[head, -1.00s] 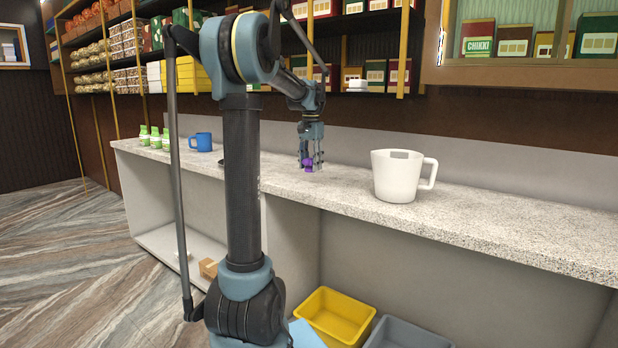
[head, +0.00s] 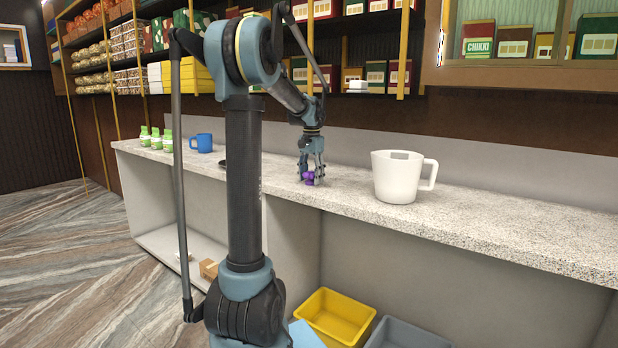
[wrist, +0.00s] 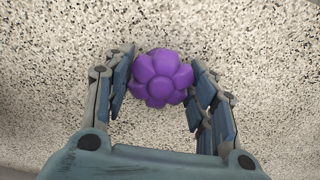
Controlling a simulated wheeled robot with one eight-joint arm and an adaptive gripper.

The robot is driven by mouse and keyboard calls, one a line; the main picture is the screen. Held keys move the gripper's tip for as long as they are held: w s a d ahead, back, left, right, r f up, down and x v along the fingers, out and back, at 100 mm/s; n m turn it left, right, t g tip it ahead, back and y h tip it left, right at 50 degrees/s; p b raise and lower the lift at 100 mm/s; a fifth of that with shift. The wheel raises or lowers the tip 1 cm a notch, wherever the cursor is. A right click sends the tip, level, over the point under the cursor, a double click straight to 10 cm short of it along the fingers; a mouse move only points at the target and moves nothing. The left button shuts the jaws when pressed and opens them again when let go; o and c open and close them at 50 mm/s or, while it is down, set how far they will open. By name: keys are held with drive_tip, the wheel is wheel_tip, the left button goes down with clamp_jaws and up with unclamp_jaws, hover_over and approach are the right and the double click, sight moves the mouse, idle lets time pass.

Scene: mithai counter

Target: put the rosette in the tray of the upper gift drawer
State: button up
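The rosette is a purple flower-shaped piece (wrist: 161,78). In the wrist view it sits between the fingertips of my gripper (wrist: 163,72), with a finger close against each side. In the head view the rosette (head: 309,178) shows at the fingertips of my gripper (head: 312,174), over the speckled counter near its front edge. My gripper points down and appears shut on the rosette. I cannot tell how high the rosette is above the counter. I do not see the gift drawer or its tray in these views.
A large white mug (head: 397,178) stands on the counter (head: 480,217) right of my gripper. A yellow bin (head: 337,316) and a grey bin (head: 408,334) sit below. Loaded shelves hang behind.

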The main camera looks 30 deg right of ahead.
sight(311, 171)
idle(0.3)
wheel_tip(311, 171, up, 12)
drive_tip(key=shift+s+a, duration=0.15)
idle(0.4)
